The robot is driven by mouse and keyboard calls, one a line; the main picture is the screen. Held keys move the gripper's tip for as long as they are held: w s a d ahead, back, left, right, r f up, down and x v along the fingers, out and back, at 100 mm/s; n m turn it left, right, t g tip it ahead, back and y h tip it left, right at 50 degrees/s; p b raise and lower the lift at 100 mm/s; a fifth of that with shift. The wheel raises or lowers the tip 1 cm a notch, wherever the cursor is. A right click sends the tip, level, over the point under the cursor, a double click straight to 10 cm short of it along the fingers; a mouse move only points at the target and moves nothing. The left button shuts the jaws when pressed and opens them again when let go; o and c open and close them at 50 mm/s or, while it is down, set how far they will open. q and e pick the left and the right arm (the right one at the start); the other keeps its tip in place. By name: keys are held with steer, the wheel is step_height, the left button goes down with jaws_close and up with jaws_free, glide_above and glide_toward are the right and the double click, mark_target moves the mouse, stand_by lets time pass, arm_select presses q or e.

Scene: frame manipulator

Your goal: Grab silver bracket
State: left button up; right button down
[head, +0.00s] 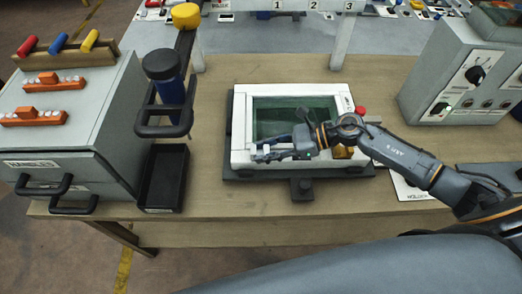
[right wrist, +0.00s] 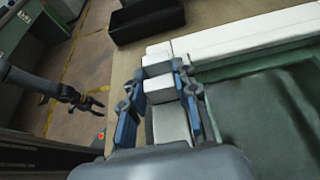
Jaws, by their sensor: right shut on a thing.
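My right gripper (head: 264,152) reaches in from the right over the white frame box (head: 238,130) and is at its front left corner. In the right wrist view its two blue-grey fingers (right wrist: 160,92) are shut on a pale silver block-like piece, the silver bracket (right wrist: 158,88), at the frame's edge. The fingers hide part of the bracket, and I cannot tell whether it is clear of the frame. My left gripper (right wrist: 90,103) shows at the left of the right wrist view, empty, with its fingers apart, away from the table.
A black tray (head: 163,178) lies left of the frame box. A grey drawer cabinet (head: 75,128) stands at far left, near a blue cylinder with black handle (head: 170,95). A control box (head: 462,75) stands at right. The front strip of the wooden table (head: 235,207) is clear.

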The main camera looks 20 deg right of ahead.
steer(key=shift+r+b, duration=0.5)
steer(key=shift+r, duration=0.05)
steer(key=s+d+r+p, duration=0.1)
steer(key=s+d+r, duration=0.2)
steer(key=s+r, duration=0.9)
steer(key=shift+s+d+p, duration=0.15)
steer(key=shift+s+p, duration=0.25)
steer(key=shift+s, duration=0.45)
